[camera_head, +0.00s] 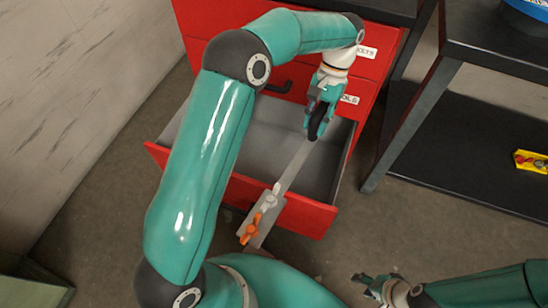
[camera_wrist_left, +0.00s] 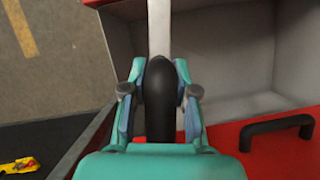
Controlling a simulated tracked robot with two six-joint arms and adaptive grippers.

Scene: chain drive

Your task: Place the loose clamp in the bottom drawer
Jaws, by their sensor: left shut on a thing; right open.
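The clamp (camera_head: 287,175) is a long grey bar with an orange wing handle at its lower end. My left gripper (camera_head: 318,120) is shut on a black part at its upper end; the wrist view shows this black part (camera_wrist_left: 158,95) between the fingers (camera_wrist_left: 158,105). The bar slants over the open bottom drawer (camera_head: 320,216), its orange end beyond the red front in the head view. I cannot tell whether the bar touches the drawer. The drawer's grey inside looks empty. My right gripper (camera_head: 375,285) is open and empty at the bottom right, apart from the drawer.
Closed red drawers with labels (camera_head: 365,51) and a black handle (camera_wrist_left: 275,130) stand above the open one. A dark shelf table (camera_head: 475,140) is to the right, holding a small yellow and red thing (camera_head: 531,161). A pale wall (camera_head: 80,90) is at the left.

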